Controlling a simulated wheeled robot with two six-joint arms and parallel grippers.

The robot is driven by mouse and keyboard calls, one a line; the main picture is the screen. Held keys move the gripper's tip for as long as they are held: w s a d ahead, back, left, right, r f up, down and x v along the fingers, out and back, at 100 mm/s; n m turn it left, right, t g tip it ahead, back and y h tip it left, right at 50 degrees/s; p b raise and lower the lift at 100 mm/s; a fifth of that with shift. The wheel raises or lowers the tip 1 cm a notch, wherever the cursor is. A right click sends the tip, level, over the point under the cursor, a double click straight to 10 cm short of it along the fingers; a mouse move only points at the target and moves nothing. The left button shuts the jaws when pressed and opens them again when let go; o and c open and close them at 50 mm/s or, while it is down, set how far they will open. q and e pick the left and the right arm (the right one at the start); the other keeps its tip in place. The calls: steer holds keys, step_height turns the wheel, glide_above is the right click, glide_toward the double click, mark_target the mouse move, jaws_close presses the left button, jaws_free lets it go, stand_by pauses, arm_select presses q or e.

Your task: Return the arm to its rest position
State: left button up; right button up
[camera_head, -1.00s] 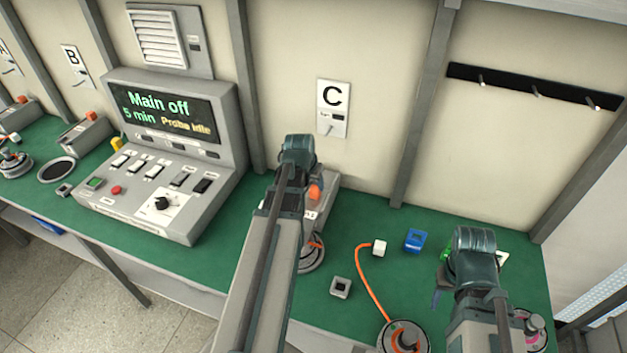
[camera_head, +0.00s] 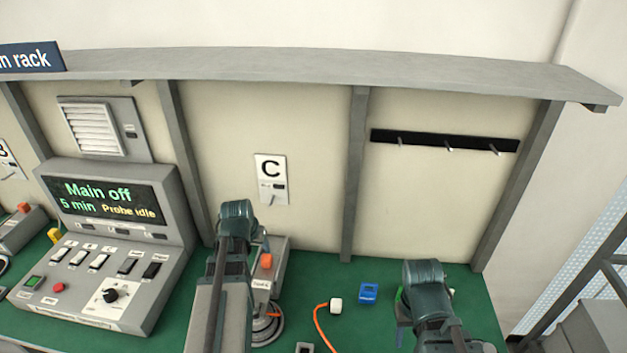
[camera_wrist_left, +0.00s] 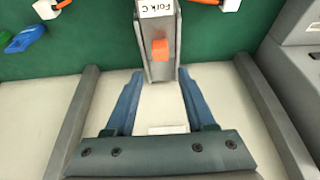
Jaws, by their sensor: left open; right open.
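My left gripper (camera_head: 237,218) is in front of the wall below the C plate (camera_head: 270,180), beside the grey Fork C block (camera_head: 272,272) with its orange knob. Its fingertips are hidden in the head view. In the left wrist view the left gripper (camera_wrist_left: 160,74) has two blue fingers spread apart, one toward each side of the Fork C block (camera_wrist_left: 158,55); I cannot tell whether they touch it. Nothing is held between them.
A console (camera_head: 110,245) reading "Main off" stands at left. A shelf (camera_head: 330,65) juts from the wall above, and a black hook rail (camera_head: 445,141) is at right. An orange cable (camera_head: 318,322) with a white plug (camera_head: 336,305) lies on the bench between the arms.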

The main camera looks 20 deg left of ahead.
arm_select(q)
steer(key=s+d+f+m+g+b, duration=0.1)
steer(key=s+d+m, duration=0.1)
steer(key=d, duration=0.9)
steer(key=s+d+f+m+g+b, duration=0.1)
steer(key=s+d, duration=0.4)
steer(key=d, duration=0.6)
steer(key=s+d+f+m+g+b, duration=0.2)
steer(key=s+d+f+m, duration=0.1)
steer(key=d, duration=0.8)
steer(key=shift+s+d+f+m+g, duration=0.2)
steer(key=shift+s+f+m+g, duration=0.1)
steer(key=shift+s, duration=0.45)
steer(key=shift+a, duration=0.1)
